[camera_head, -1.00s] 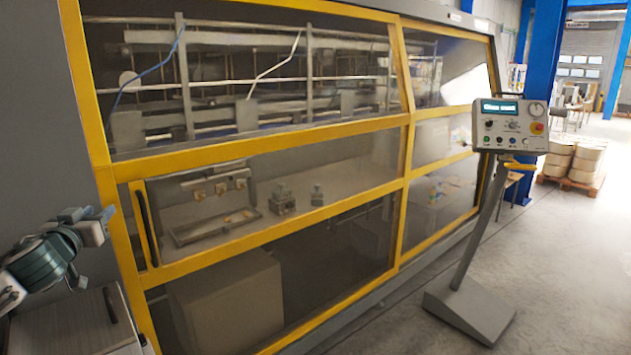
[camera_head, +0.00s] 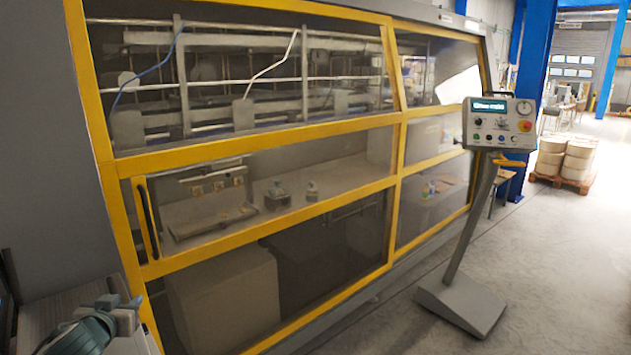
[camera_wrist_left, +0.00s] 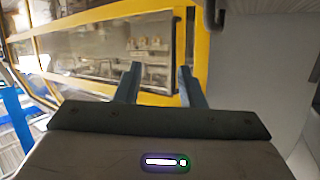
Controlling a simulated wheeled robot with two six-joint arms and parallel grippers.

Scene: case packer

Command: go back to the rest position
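My left gripper (camera_head: 122,303) shows at the lower left of the head view, low in front of the grey cabinet by the case packer. In the left wrist view its two fingers (camera_wrist_left: 160,84) stand apart with nothing between them, so it is open and empty. The fingers point towards the yellow-framed machine (camera_head: 270,135), clear of it. My right gripper is in neither view.
A control panel (camera_head: 499,125) with a lit screen stands on a slanted post to the right. The machine's guard door with a dark handle (camera_head: 147,218) looks shut. Drums on a pallet (camera_head: 565,158) stand at the back right. The floor on the right is clear.

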